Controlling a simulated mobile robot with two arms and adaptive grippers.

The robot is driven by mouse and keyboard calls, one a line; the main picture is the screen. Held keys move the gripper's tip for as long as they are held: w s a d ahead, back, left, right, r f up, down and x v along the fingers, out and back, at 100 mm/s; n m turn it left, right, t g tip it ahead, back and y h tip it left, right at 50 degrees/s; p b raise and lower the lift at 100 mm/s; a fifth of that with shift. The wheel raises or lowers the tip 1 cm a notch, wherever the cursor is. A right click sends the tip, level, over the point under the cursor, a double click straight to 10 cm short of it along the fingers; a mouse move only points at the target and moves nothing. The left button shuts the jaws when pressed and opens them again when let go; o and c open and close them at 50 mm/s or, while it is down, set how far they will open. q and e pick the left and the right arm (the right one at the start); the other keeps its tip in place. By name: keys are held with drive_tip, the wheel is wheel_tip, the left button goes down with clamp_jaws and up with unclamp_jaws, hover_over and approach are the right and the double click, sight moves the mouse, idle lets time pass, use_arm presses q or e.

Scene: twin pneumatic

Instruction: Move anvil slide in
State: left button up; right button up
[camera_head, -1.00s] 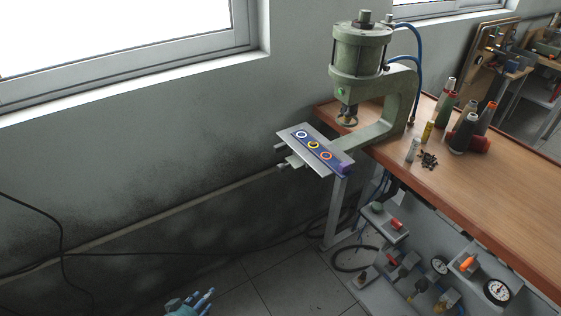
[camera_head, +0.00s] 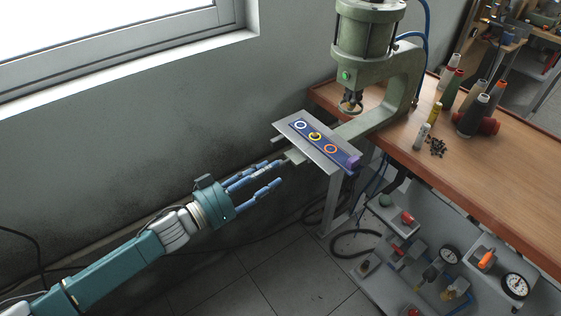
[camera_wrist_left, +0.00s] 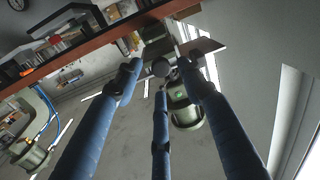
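The anvil slide (camera_head: 293,134) is a flat grey plate with a dark blue strip carrying white, yellow and orange rings. It sticks out to the left of the green press (camera_head: 375,55), clear of the space under the press head. A pale handle end (camera_head: 293,157) shows at its left edge. My left gripper (camera_head: 279,173) is just left of this end, its blue fingers spread and empty, pointing at it. In the left wrist view, a round grey knob (camera_wrist_left: 160,68) shows between the open fingertips. Contact cannot be told. My right gripper is not in view.
The wooden bench (camera_head: 490,185) holds thread cones (camera_head: 475,115), small tubes and a pile of dark bits. Below it stands a grey panel with gauges (camera_head: 449,257) and valves. The wall is close behind my left arm. The floor in front is free.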

use_arm(q)
drive_tip(key=x, duration=0.4)
drive_tip(key=shift+w, duration=0.1)
drive_tip(key=shift+w+d, duration=0.2)
drive_tip(key=shift+d, duration=0.05)
drive_tip(key=c, duration=0.9)
drive_tip(key=shift+w, duration=0.1)
clamp_jaws()
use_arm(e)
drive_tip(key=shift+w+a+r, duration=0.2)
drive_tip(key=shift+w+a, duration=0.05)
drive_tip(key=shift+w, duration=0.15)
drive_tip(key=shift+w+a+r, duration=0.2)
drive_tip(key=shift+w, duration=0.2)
